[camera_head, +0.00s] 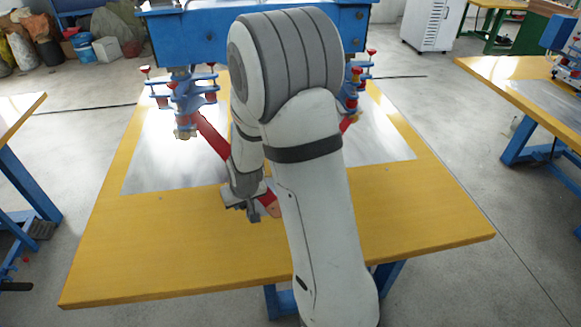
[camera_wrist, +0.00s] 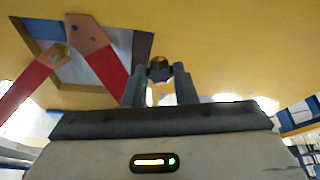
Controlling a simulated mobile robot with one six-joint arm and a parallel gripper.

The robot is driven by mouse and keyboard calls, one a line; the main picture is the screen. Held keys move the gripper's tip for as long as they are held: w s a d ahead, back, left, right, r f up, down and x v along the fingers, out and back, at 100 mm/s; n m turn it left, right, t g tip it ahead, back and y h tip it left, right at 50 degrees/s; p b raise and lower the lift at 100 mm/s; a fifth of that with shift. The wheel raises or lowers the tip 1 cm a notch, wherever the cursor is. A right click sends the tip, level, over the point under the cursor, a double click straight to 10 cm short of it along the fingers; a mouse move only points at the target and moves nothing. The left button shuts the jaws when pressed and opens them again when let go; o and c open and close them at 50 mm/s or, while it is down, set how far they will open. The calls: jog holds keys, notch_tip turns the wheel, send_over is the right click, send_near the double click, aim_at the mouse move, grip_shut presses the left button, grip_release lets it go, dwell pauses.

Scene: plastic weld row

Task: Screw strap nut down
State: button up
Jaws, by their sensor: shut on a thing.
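My gripper (camera_wrist: 160,78) is shut on a small dark, brass-tinted piece (camera_wrist: 160,69) at its fingertips, which looks like the strap nut. In the head view my gripper (camera_head: 243,207) is low over the front middle of the yellow table, partly hidden by my arm. One red strap (camera_wrist: 104,63) with a copper-coloured, holed end plate lies left of the fingers in the wrist view. The held piece appears apart from both strap ends. In the head view my arm hides much of the straps.
The yellow table (camera_head: 130,270) carries shiny metal sheets (camera_head: 160,155). A blue machine (camera_head: 190,35) with clamp assemblies (camera_head: 185,97) stands at its back. The table's front corners are clear. Another table (camera_head: 530,80) stands at right, and a white cabinet (camera_head: 432,25) behind.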

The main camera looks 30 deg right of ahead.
jog(key=w+d+r+m+h+b, duration=0.15)
jog(key=d+b, duration=0.25)
jog(key=d, duration=0.4)
jog(key=w+d+r+m+b, duration=0.1)
jog(key=w+d+m+b, duration=0.15)
jog(key=d, duration=0.65)
jog(key=shift+n, duration=0.4)
jog(key=shift+s+a+f+b, duration=0.15)
jog(key=shift+s+f+b, duration=0.05)
jog(key=shift+f+b, duration=0.85)
jog(key=shift+s+a+f+b, duration=0.1)
jog(key=shift+s+f+b, duration=0.1)
jog(key=shift+f+b, duration=0.8)
jog(key=shift+s+f, duration=0.15)
jog(key=shift+f, duration=0.05)
jog(key=shift+f, duration=0.15)
jog(key=shift+f+b, duration=0.55)
jog(key=shift+f+b, duration=0.25)
jog(key=shift+b, duration=0.05)
jog(key=shift+f, duration=0.2)
jog(key=shift+f+b, duration=0.4)
jog(key=shift+b, duration=0.2)
